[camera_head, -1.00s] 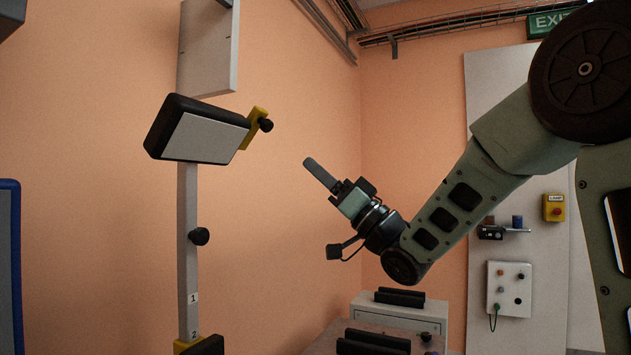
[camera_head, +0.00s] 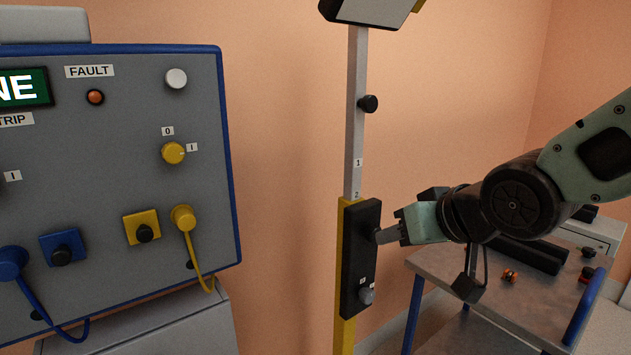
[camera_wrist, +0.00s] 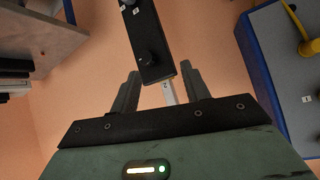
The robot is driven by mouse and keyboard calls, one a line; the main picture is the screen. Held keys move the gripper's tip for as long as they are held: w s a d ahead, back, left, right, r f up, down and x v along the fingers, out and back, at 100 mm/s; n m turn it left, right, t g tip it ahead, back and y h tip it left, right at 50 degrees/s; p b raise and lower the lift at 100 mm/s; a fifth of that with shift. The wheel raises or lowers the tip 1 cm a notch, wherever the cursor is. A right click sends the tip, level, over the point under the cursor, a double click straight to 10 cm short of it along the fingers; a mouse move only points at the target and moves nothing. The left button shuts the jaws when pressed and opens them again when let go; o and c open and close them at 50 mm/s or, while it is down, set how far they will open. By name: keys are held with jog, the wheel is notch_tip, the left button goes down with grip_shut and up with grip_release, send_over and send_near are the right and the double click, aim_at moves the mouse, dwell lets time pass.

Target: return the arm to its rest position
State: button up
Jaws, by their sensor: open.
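My arm reaches in from the right in the head view. My gripper (camera_head: 384,236) points left at the black control box (camera_head: 360,258) on the yellow lower part of the post (camera_head: 344,325). In the wrist view the two fingers of my gripper (camera_wrist: 160,88) stand apart with nothing held between them. The black box (camera_wrist: 142,25) with its dark knob (camera_wrist: 149,58) shows beyond the fingertips there. The gap between the fingertips and the box is hard to judge.
A grey panel (camera_head: 120,115) with a blue frame, plugs and cables stands at the left. A trolley (camera_head: 455,272) with black blocks and small parts stands under and behind my arm. The post's tilted head (camera_head: 370,10) is at the top.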

jog(key=s+f+n+g+h+p, duration=0.15)
jog(key=s+f+g, duration=0.3)
jog(key=s, duration=0.65)
jog(key=s+f+n+g+h+b, duration=0.1)
jog(key=s+f+n+g+h, duration=0.25)
jog(key=s, duration=0.85)
notch_tip(320, 180, up, 13)
jog(key=g+y+p, duration=0.1)
jog(key=p, duration=1.2)
jog(key=shift+w+d+m, duration=0.2)
jog(key=shift+w+m, duration=0.1)
jog(key=shift+f, duration=0.1)
